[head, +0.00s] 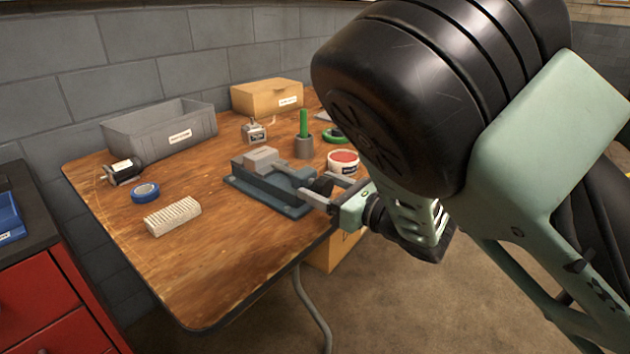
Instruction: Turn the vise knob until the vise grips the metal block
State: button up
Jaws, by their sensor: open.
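The grey-blue vise (262,196) sits on the wooden table near its right edge. A light grey metal block (261,158) shows at the vise's far left end; whether the jaws touch it is too small to tell. The black vise knob (322,187) is at the vise's right end, facing my arm. My gripper (312,184) is open and reaches in from the right, with one finger on each side of the knob. I cannot tell whether either finger touches it. My arm covers part of the table's right side.
The table (215,265) is clear at the front. A grey bin (160,130), a cardboard box (267,96), a motor (122,172), blue tape (145,192) and a white brush (172,215) lie left and behind. A green-handled tool (303,124) and a red-topped tin (343,161) stand close behind the vise.

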jog(key=c, duration=1)
jog(key=shift+o, duration=0.2)
jog(key=shift+m, duration=0.3)
